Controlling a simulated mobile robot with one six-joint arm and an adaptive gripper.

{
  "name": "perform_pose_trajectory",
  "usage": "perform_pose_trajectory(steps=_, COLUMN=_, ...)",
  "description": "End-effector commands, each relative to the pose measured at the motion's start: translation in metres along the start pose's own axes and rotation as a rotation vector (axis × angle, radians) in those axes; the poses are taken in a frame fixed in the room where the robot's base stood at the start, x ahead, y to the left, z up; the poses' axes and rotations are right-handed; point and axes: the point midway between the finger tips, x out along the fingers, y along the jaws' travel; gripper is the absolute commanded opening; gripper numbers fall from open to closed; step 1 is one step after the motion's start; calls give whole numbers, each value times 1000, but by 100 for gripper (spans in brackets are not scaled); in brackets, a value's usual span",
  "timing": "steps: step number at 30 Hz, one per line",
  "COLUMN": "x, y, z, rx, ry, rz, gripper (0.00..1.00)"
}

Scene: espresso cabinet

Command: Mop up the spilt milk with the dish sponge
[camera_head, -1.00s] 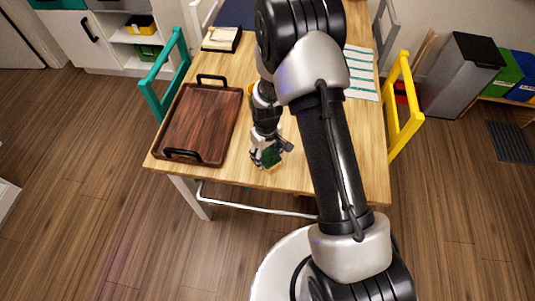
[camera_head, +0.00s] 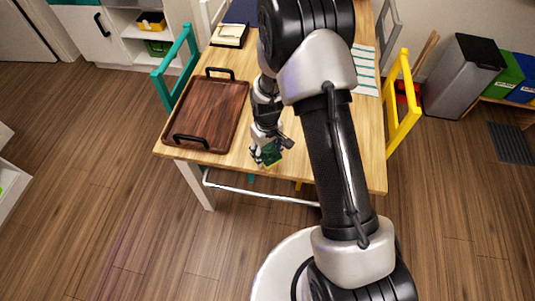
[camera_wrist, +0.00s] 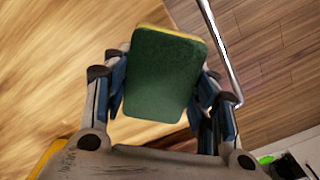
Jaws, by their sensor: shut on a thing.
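The dish sponge (camera_wrist: 160,80) is green with a yellow layer along its edge. It fills the middle of the wrist view between the two fingers. My gripper (camera_head: 264,153) is shut on the sponge, which also shows in the head view (camera_head: 272,153) near the table's front edge. In the wrist view the fingers of my gripper (camera_wrist: 158,88) press on the sponge's two sides. I cannot make out the spilt milk in either view; my arm hides part of the table.
A wooden tray (camera_head: 243,93) with black handles stands on the left of the table (camera_head: 222,160). A striped cloth (camera_head: 364,76) lies at the right. A teal chair (camera_head: 160,85) and a yellow chair (camera_head: 403,121) flank the table.

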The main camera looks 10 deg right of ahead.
Motion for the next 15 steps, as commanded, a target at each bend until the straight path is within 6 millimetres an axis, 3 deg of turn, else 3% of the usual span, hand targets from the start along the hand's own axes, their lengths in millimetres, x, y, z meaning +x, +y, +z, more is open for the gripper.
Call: perform_pose_trajectory(steps=15, x=-44, y=-1, z=-6, rx=2, ry=3, rz=1, gripper=37)
